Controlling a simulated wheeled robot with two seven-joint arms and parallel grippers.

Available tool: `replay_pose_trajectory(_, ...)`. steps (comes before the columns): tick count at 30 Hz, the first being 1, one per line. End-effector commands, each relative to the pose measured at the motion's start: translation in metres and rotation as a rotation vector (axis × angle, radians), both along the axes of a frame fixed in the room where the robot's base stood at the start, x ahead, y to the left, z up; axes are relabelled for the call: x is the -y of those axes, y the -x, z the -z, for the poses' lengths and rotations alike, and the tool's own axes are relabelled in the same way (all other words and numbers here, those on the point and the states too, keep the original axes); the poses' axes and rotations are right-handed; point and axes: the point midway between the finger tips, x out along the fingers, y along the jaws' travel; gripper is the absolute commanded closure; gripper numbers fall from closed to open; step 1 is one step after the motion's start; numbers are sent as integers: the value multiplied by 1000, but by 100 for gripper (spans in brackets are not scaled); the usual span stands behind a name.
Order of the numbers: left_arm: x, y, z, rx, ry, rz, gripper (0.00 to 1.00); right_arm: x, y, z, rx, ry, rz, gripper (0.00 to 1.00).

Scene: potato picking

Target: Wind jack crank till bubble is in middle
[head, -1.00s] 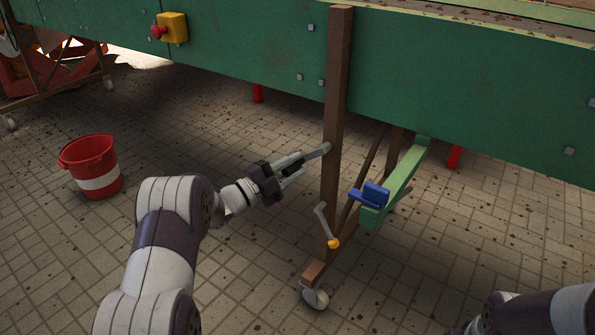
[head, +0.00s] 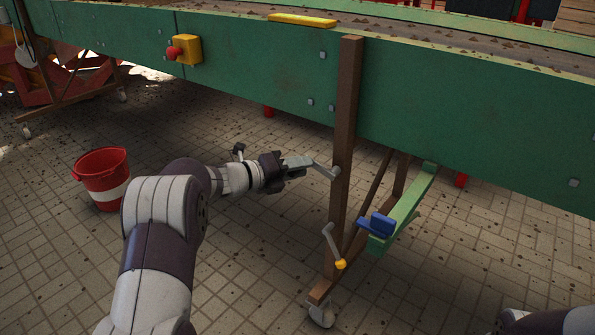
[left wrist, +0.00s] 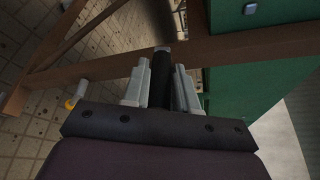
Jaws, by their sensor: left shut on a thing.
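A grey crank arm (head: 325,169) juts left from a brown post (head: 347,110) below the green side panel. My left gripper (head: 302,166) is at its outer end. In the left wrist view a dark grip (left wrist: 161,82) sits between the fingers, which are shut on it. A second, lower crank (head: 331,240) with an orange knob (head: 341,264) hangs on the same post, clear of my gripper. A yellow bar (head: 302,19), perhaps the level, lies on the machine's top edge; no bubble can be made out. My right gripper is out of view.
The post stands on a caster wheel (head: 321,313). A green beam (head: 404,209) with a blue block (head: 377,224) slants right of it. A red bucket (head: 102,176) stands left on paving. A yellow box (head: 187,49) with a red button is on the panel (head: 460,110).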

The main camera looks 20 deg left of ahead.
Motion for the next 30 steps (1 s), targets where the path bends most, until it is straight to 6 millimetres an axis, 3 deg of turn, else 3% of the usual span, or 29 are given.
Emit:
replay_pose_trajectory(15,12,4,-23,134,-362,2,100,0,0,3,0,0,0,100)
replay_pose_trajectory(30,17,6,-28,171,-469,4,100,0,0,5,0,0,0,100)
